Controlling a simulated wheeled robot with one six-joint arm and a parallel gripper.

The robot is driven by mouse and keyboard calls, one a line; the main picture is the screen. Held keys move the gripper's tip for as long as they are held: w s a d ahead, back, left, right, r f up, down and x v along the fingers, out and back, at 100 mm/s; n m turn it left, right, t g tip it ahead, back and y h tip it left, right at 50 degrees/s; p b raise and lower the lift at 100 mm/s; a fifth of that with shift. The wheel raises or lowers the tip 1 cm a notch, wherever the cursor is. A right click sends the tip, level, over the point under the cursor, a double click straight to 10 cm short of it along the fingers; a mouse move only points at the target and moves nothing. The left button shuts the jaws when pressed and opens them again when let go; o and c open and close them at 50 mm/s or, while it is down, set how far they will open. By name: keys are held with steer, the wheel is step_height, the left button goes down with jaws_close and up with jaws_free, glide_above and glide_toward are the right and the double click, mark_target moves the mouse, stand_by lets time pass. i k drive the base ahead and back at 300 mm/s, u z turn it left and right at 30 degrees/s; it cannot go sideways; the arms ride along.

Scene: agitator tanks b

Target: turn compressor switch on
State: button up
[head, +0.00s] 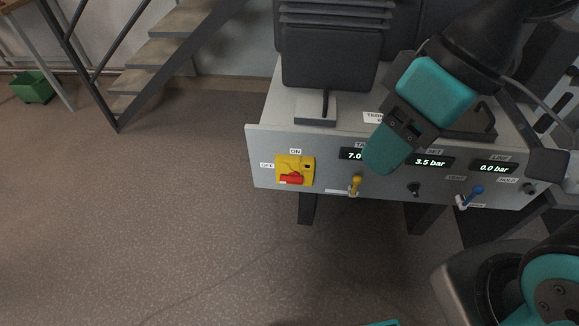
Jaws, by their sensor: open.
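The compressor switch (306,165) is a yellow plate with a red handle (291,180), on the left part of the grey front panel. The handle lies roughly level, in line with the OFF side. The ON label (295,151) is above the plate and the OFF label (267,165) is to its left. My gripper (381,158) is teal and open, to the right of the switch and clear of it. It hides part of the panel and the left display. Nothing shows between its fingers.
The panel (335,175) also has a yellow lever (355,184), a dark knob (414,189), a blue lever (473,195) and displays reading 3.5 bar and 0.0 bar. Stairs (165,50) and a green bin (32,87) stand at the back left. The floor in front is clear.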

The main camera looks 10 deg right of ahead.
mark_target(292, 176)
steer(key=z, duration=3.25)
steer(key=k, duration=1.9)
steer(key=u, duration=1.15)
